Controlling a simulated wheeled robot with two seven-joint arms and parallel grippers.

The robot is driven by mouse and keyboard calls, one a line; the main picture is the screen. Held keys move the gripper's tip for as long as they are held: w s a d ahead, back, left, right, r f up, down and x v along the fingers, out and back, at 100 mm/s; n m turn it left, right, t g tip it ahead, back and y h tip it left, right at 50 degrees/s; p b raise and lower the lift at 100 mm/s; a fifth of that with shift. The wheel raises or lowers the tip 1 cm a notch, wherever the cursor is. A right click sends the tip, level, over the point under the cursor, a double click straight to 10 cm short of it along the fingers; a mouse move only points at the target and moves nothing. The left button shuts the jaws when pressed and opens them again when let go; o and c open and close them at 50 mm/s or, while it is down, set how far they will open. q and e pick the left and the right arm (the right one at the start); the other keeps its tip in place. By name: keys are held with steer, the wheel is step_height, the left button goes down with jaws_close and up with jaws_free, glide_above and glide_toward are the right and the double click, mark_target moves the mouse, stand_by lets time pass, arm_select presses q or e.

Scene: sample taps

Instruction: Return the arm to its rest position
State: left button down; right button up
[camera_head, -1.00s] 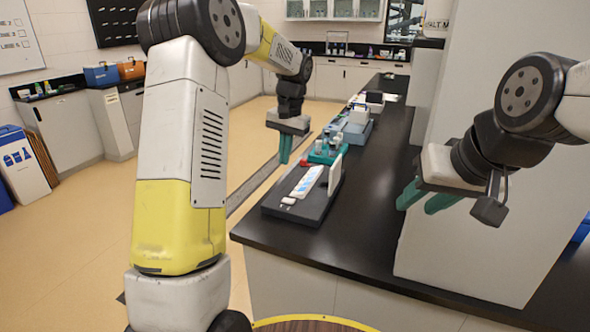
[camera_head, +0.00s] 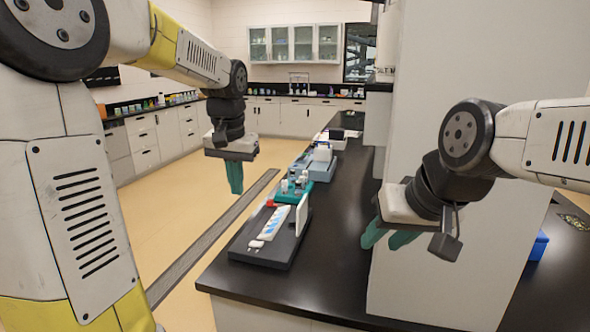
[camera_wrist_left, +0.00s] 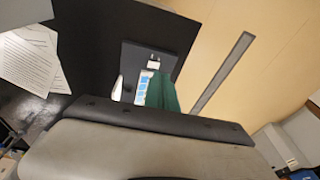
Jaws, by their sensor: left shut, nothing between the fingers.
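My left gripper (camera_head: 235,178) hangs at the end of my left arm with its green fingers together, pointing down. In the head view it appears above the floor, left of the black bench's edge. In the left wrist view its green fingers (camera_wrist_left: 162,92) cover part of the dark tray. My right gripper (camera_head: 390,236) is in front of the pale column with its two green fingers apart and nothing seen between them.
The black bench (camera_head: 330,262) bears a dark tray (camera_head: 262,254) with a white strip, a teal rack (camera_head: 291,190) and boxes. A pale column (camera_head: 470,265) rises from the bench by my right arm. Papers (camera_wrist_left: 30,60) lie on the black surface. Open floor (camera_head: 150,205) lies left.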

arm_select(q)
steer(key=s+n+t+h, duration=0.1)
steer(key=s+t, duration=0.3)
steer(key=s, duration=1.6)
steer(key=shift+d+f+n+h, duration=0.35)
steer(key=shift+f+n+h, duration=0.1)
steer(key=shift+h, duration=0.25)
